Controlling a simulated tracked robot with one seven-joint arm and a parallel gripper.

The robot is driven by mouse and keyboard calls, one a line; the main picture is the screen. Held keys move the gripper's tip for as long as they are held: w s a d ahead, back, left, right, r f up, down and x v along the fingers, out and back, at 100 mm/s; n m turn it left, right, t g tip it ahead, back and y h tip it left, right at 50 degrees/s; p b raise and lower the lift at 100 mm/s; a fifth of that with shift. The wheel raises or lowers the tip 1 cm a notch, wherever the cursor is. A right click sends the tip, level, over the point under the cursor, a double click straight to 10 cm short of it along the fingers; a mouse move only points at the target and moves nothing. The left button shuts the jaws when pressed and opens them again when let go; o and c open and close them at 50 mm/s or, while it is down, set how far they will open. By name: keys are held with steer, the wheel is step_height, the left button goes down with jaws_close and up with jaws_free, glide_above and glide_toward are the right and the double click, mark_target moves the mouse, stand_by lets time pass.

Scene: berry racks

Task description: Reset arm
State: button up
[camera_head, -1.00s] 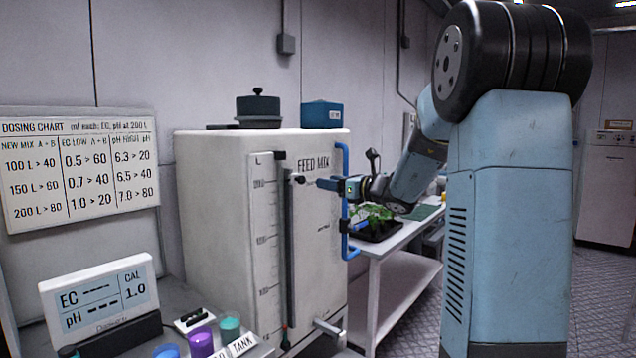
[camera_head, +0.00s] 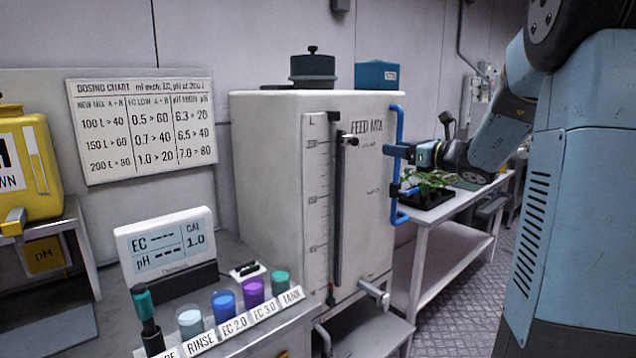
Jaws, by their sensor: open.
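My gripper (camera_head: 403,171) is at the end of my light blue arm (camera_head: 500,130), right of centre. Its two blue fingers are spread, one above the other, and it appears empty. It overlaps the blue pipe (camera_head: 399,125) on the right side of the white feed mix tank (camera_head: 270,180). I cannot tell whether it touches the pipe. The arm reaches in from the right, bent at the elbow, whose top is cut off by the frame edge.
A white bench (camera_head: 425,250) with a black tray of green plants (camera_head: 428,190) stands behind the gripper. Several coloured cups (camera_head: 224,305), a probe (camera_head: 146,315) and an EC/pH meter (camera_head: 165,245) are at the front left. A yellow canister (camera_head: 28,165) is at far left.

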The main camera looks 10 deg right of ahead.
steer(key=s+a+f+n+g+h, duration=0.1)
steer(key=s+a+f+n+g, duration=0.25)
steer(key=s+a+n, duration=0.45)
steer(key=s+a+f+n+g+h, duration=0.1)
steer(key=s+a+f+n+g, duration=0.1)
steer(key=s+a+n+g, duration=0.65)
steer(key=s+d+f+n+t+h, duration=0.1)
steer(key=s+d+n+h, duration=0.3)
steer(key=s, duration=0.5)
steer(key=s+d+f+n+t+h, duration=0.1)
steer(key=s+d+f+n+h, duration=0.2)
steer(key=s+n, duration=0.5)
steer(key=shift+s+d+f+t+h, duration=0.15)
steer(key=shift+s+d+t+h, duration=0.3)
steer(key=shift+s, duration=0.4)
steer(key=shift+c, duration=0.5)
